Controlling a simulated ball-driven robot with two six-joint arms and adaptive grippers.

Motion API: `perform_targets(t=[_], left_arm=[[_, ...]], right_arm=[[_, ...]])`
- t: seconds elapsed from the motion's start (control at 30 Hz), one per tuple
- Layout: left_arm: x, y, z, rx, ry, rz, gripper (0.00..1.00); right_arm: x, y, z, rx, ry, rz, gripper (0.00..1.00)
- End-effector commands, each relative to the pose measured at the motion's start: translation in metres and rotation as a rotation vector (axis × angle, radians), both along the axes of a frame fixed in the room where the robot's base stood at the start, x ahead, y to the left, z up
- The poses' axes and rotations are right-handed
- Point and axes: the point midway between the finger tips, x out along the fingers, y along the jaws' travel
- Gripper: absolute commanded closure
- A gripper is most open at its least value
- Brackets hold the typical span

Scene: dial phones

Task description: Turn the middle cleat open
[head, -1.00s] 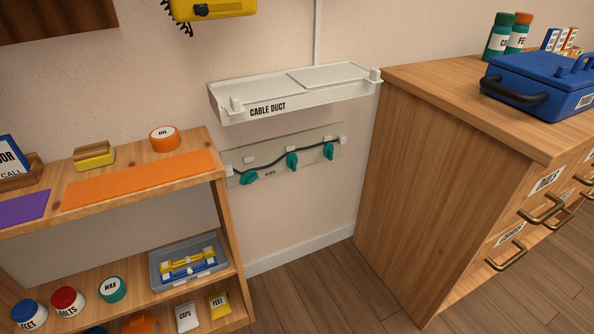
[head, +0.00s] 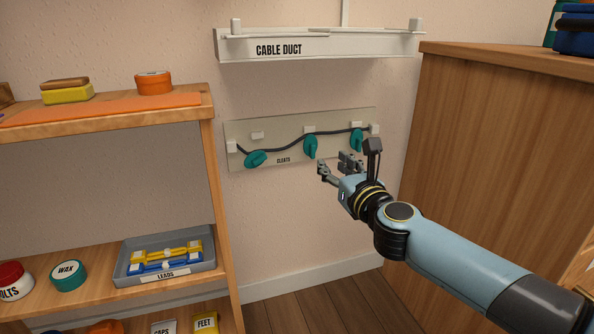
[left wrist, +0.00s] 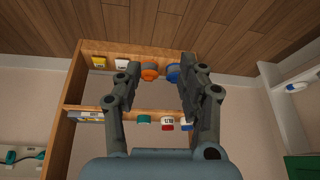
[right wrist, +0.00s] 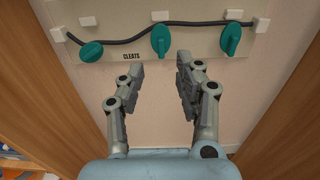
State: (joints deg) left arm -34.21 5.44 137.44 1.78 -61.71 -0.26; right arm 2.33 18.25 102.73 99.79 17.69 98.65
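A pale panel (head: 240,131) marked CLEATS is on the wall, with a dark cable running across it and three teal cleats. The middle cleat (head: 310,147) stands roughly upright across the cable; it also shows in the right wrist view (right wrist: 161,41). The left cleat (head: 256,158) is turned nearly sideways, below the cable. The right cleat (head: 357,140) stands upright. My right gripper (head: 337,168) is open and empty, below and right of the middle cleat and apart from it. My left gripper (left wrist: 160,75) is open and empty, seen only in its wrist view.
A white cable duct shelf (head: 320,46) juts out above the panel. A wooden shelf unit (head: 222,220) stands at the left, holding a grey tray (head: 124,269) of leads. A wooden cabinet (head: 480,150) stands close at the right. The wall below the panel is clear.

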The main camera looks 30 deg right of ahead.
Motion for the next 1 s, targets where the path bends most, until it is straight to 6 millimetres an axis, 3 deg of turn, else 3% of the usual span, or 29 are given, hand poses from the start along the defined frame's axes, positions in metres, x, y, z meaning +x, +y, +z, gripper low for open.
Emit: perform_targets(t=[0.03, 0.23, 0.5, 0.7, 1.0], left_arm=[[-0.005, 0.000, -0.010, 0.000, 0.015, 0.000, 0.60], [-0.006, 0.000, -0.013, 0.000, 0.006, 0.000, 0.60], [-0.002, 0.000, -0.026, -0.002, -0.056, 0.001, 0.60], [0.002, 0.000, -0.035, -0.002, -0.111, 0.000, 0.60], [0.004, 0.000, -0.036, -0.003, -0.136, 0.000, 0.60]], right_arm=[[0.001, 0.000, -0.009, -0.003, 0.004, 0.001, 0.65], [0.019, -0.004, -0.006, -0.005, -0.003, 0.000, 0.65], [0.071, -0.017, -0.007, -0.005, -0.001, -0.001, 0.65], [0.099, -0.024, -0.007, -0.006, 0.000, 0.000, 0.65], [0.108, -0.026, -0.006, -0.006, 0.000, 0.001, 0.65]])
